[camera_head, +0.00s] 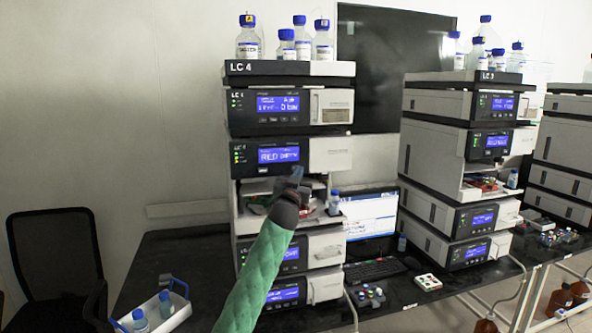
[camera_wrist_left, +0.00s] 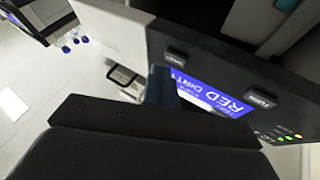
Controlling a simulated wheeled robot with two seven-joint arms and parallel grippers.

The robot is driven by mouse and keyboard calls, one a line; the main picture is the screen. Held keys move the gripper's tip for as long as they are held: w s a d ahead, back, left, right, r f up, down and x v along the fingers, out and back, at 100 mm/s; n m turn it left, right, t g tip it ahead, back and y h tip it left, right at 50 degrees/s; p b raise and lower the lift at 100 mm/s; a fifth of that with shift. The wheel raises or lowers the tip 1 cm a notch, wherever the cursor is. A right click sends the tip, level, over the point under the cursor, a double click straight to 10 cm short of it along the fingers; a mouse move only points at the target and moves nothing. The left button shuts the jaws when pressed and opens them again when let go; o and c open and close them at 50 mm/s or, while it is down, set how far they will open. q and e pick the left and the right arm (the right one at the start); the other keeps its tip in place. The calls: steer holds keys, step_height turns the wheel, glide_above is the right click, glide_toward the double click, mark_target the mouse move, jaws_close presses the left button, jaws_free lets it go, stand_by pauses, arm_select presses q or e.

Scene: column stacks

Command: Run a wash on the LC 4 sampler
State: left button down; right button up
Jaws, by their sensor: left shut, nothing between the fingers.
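The LC 4 stack (camera_head: 290,68) stands at the middle left, with its name on the top tray. Its sampler module (camera_head: 240,170) has a dark front, a lit blue display (camera_head: 278,155) and an open bay below with a vial tray. In the left wrist view the display (camera_wrist_left: 232,106) is partly hidden by my fingers. Two dark labelled buttons, one button (camera_wrist_left: 176,57) and another button (camera_wrist_left: 262,100), flank it; their labels are too small to read. My left gripper (camera_head: 297,174) is shut and empty, close in front of the sampler's display; I cannot tell whether it touches. My right gripper is out of view.
Blue-capped bottles (camera_head: 249,38) stand on top of the stack. A monitor (camera_head: 371,215) and keyboard (camera_head: 374,270) are to its right, then the LC 3 stack (camera_head: 470,105). A bottle caddy (camera_head: 160,310) sits on the black bench at left. A chair (camera_head: 55,255) stands further left.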

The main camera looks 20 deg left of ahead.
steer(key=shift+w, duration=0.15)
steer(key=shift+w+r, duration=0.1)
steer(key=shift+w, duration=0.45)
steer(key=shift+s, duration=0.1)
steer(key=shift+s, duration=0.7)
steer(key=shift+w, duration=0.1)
